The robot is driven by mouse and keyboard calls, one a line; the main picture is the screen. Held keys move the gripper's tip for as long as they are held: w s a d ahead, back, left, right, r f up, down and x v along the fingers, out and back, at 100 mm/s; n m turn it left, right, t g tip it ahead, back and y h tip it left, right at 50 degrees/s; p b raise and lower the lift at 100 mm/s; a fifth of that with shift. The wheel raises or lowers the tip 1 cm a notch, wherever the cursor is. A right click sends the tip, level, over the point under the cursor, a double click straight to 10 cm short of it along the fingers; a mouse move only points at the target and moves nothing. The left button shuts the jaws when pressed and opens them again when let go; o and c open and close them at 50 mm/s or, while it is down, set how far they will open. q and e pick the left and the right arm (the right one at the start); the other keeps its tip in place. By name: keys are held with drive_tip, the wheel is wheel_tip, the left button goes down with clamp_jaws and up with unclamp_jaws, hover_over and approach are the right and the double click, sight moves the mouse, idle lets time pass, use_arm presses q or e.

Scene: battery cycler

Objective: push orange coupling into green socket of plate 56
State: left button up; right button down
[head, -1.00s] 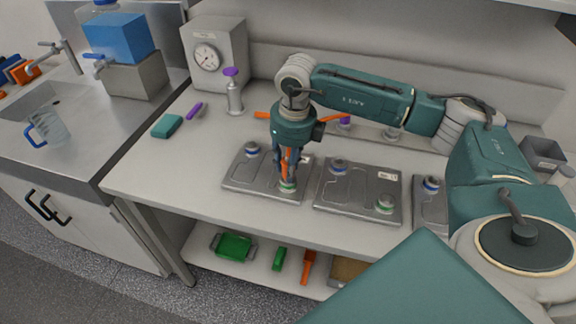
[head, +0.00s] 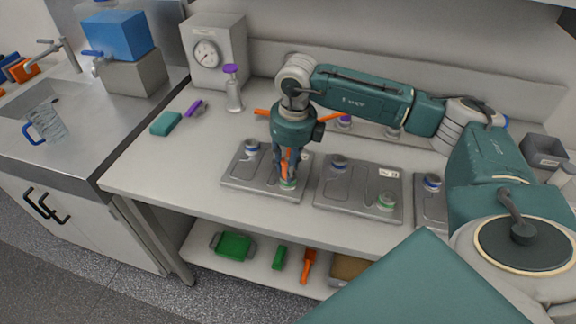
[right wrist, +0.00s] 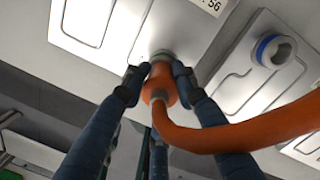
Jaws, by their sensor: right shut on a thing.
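The orange coupling (right wrist: 161,86) with its orange hose (right wrist: 235,134) is held between the fingers of my right gripper (right wrist: 155,72). In the head view my right gripper (head: 289,180) points down over the front right corner of the leftmost plate (head: 238,182). The right wrist view shows this plate (right wrist: 120,45) with a label ending in 56. The coupling's front end meets the green socket (head: 288,184), which is mostly hidden by the coupling and fingers. I cannot tell how deep it sits. A blue-ringed socket (head: 251,147) is on the same plate. My left gripper is not in view.
Another plate (head: 330,196) with blue and green sockets lies right of it, and a third plate (head: 428,207) beyond. The bench's front left is clear.

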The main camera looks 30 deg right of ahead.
drive_tip(key=shift+f, duration=0.1)
drive_tip(key=c, duration=0.9)
unclamp_jaws()
drive_tip(key=r, duration=0.8)
drive_tip(key=s+r, duration=0.1)
drive_tip(key=r, duration=0.3)
drive_tip(key=shift+d, duration=0.15)
drive_tip(key=shift+s+f, duration=0.1)
